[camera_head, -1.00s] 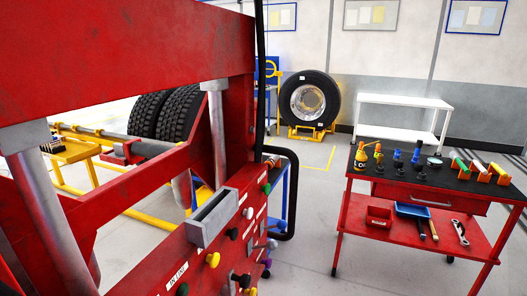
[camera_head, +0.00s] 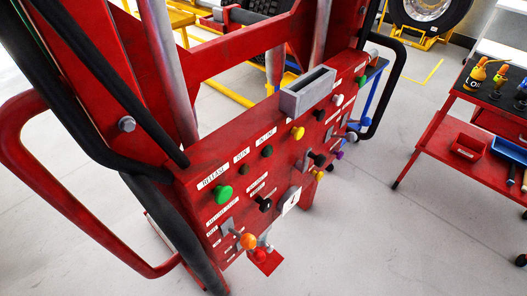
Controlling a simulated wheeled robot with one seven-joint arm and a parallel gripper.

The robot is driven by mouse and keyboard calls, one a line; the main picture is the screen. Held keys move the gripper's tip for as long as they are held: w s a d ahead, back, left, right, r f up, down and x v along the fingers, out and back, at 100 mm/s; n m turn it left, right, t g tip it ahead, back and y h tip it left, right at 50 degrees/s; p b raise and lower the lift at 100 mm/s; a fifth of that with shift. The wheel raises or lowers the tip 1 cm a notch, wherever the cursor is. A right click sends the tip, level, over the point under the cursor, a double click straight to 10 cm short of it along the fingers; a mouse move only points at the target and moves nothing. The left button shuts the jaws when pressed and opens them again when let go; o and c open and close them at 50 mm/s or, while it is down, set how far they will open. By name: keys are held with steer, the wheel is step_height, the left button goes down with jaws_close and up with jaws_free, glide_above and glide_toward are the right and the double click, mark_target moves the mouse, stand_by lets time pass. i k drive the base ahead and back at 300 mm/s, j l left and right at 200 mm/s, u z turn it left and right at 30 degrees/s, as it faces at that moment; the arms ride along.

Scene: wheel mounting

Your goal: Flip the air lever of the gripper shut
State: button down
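A red machine with a sloping control panel (camera_head: 283,172) fills the middle of the head view. The panel carries several knobs and levers with small white labels, mostly too small to read. Among them are a green knob (camera_head: 224,194), a black knob (camera_head: 265,204), an orange ball knob (camera_head: 248,241), a yellow knob (camera_head: 298,132), a white knob (camera_head: 338,99) and a purple knob (camera_head: 339,155). I cannot tell which one is the gripper's air lever, or whether it is shut. My own gripper is not in view.
Red bent guard tube (camera_head: 25,170) and black tube handle (camera_head: 398,85) stick out at the panel's sides. A grey open box (camera_head: 307,90) sits on its top edge. A red tool cart (camera_head: 440,150) stands at right. The floor between is clear.

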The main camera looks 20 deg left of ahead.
mark_target(259, 256)
steer(key=k+u, duration=0.1)
steer(key=u, duration=0.7)
